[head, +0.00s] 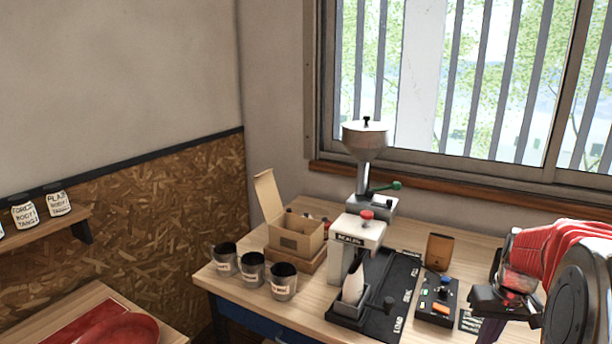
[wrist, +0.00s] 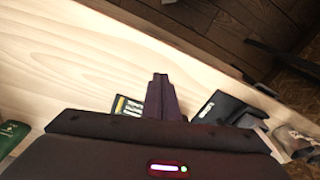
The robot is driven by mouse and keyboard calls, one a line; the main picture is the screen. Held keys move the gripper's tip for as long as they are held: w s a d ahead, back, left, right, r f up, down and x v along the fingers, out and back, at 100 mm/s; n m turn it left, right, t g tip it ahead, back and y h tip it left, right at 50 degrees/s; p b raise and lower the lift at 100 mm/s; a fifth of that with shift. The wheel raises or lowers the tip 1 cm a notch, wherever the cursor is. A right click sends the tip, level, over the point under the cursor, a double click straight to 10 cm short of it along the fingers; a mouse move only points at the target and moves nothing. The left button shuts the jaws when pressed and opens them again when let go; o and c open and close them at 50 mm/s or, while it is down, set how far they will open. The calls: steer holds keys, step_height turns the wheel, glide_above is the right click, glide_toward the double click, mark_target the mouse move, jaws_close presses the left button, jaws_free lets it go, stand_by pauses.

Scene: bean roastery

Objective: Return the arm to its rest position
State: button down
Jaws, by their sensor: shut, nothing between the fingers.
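My arm comes in from the right edge in the head view, its red link bent over the right end of the wooden table (head: 312,318). My gripper (head: 488,331) points down there, with its fingertips near the lower edge of the picture. In the wrist view my gripper (wrist: 160,80) has its dark fingers together with nothing between them. Pale table top lies below them, and the floor shows past the table's edge. I cannot tell the exact height of the fingertips over the table.
A control box (head: 437,301) with coloured buttons and a brown pouch (head: 439,251) stand left of my gripper. Further left are a sealing machine (head: 357,234), a hopper grinder (head: 366,141), a cardboard box (head: 295,239) and three labelled mugs (head: 252,271). A window (head: 460,75) is behind.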

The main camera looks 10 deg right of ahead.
steer(key=s+a+r+n+t, duration=0.1)
steer(key=s+a+r, duration=0.2)
steer(key=a, duration=0.6)
steer(key=s+a+r+n+t, duration=0.1)
steer(key=s+a+r+t, duration=0.1)
steer(key=s+a, duration=0.4)
steer(key=s+a+r+n+t, duration=0.1)
steer(key=s+a+r, duration=0.3)
steer(key=a, duration=1)
steer(key=shift+s+a+r, duration=0.2)
stand_by(1.0)
